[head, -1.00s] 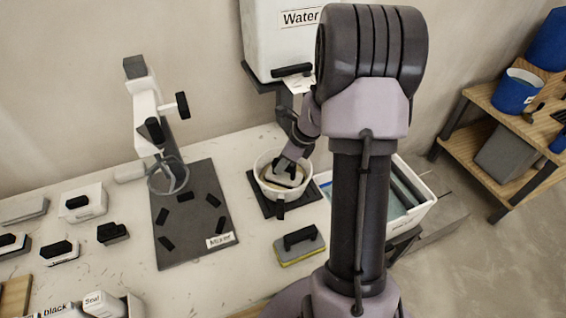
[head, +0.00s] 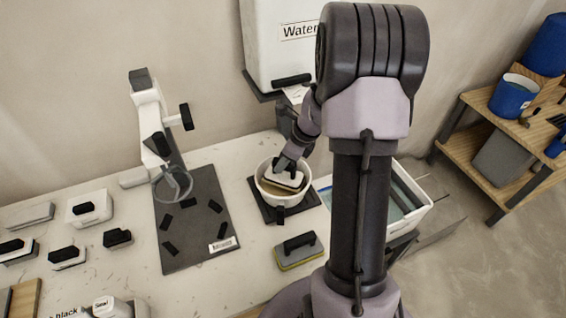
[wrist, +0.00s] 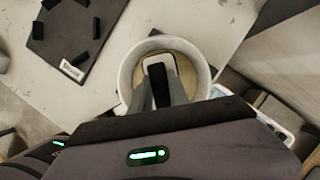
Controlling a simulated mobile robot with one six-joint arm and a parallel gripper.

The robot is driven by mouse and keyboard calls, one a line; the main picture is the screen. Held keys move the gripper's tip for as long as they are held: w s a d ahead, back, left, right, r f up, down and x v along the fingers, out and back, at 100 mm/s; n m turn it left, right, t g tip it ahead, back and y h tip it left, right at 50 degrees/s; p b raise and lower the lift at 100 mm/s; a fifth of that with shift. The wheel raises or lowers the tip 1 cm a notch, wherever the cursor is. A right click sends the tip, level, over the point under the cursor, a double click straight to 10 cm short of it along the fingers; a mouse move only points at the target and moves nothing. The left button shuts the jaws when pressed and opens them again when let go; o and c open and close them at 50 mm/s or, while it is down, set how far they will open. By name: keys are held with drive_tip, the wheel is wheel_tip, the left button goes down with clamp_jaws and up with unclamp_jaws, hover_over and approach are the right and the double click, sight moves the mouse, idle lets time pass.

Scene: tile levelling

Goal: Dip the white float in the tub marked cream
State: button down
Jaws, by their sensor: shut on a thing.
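A white tub (head: 262,196) stands on a dark square pad below the water container, with cream-tan contents inside. No marking on the tub is readable. My gripper (head: 286,166) reaches down into the tub's mouth, shut on the dark handle of a white float (head: 283,181). The float looks roughly level inside the rim; I cannot tell whether its underside touches the contents. In the wrist view the float (wrist: 153,66) also shows within the round tub (wrist: 127,72), with the black handle between my fingers (wrist: 160,92). The fingers hide part of the float.
A water container (head: 285,60) hangs behind the tub. A mixer stand (head: 150,125) with a dark mat (head: 190,245) is left. A grey sponge float (head: 298,250) lies in front. A white water tray (head: 418,215) is right. Several other floats sit at far left.

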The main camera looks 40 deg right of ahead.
wheel_tip(320, 180, up, 9)
drive_tip(key=p, duration=0.7)
drive_tip(key=shift+f, duration=0.3)
